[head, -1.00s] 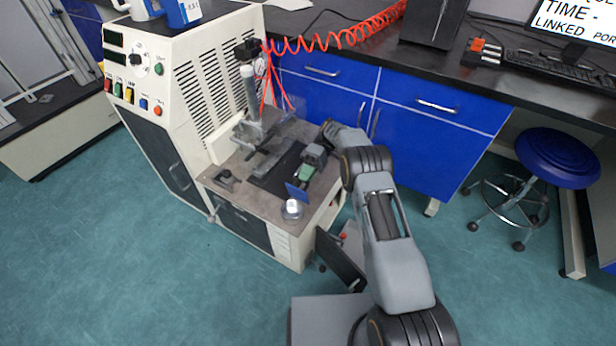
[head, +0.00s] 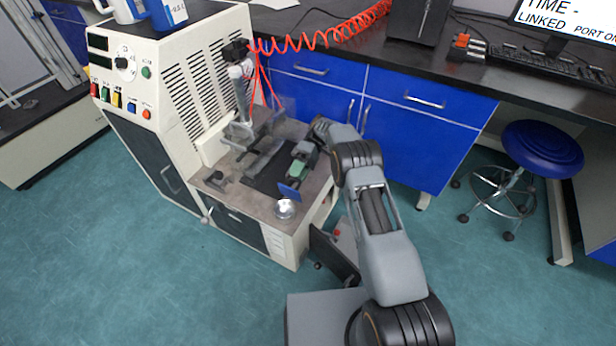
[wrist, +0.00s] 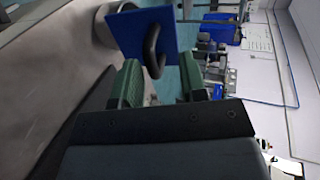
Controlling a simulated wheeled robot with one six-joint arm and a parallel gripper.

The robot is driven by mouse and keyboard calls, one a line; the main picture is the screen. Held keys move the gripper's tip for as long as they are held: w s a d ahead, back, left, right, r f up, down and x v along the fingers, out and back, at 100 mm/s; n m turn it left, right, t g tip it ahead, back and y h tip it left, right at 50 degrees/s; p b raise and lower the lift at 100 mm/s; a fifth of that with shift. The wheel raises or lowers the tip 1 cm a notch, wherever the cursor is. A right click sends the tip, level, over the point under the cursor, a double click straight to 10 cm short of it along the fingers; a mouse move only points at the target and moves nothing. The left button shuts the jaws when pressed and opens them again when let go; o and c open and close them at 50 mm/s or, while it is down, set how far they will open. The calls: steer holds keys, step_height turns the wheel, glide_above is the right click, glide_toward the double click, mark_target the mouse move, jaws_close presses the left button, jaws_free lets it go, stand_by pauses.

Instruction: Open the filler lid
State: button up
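A blue square plate with a dark curved handle, seemingly the filler lid (head: 289,192), stands steeply tilted at the rim of a round metallic cup (head: 285,210) on the machine's front ledge. In the wrist view the lid (wrist: 135,32) faces me, its handle (wrist: 153,52) just at or beyond my fingertips. My gripper (head: 298,168) points at the lid from behind. Its green-padded fingers in the wrist view (wrist: 162,82) are apart, with floor showing between them. I cannot tell whether they touch the handle. The lid's hinge is hidden.
The cream machine (head: 165,75) with its control panel rises to the left. A clamp post (head: 242,95) with red hoses stands behind the ledge. Blue cabinets (head: 420,125) and a stool (head: 543,150) are to the right. Floor in front is open.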

steer(key=s+d+r+p, duration=0.3)
steer(key=s+r+p, duration=0.2)
steer(key=s+r, duration=0.7)
steer(key=shift+s+d, duration=0.35)
steer(key=shift+s, duration=0.45)
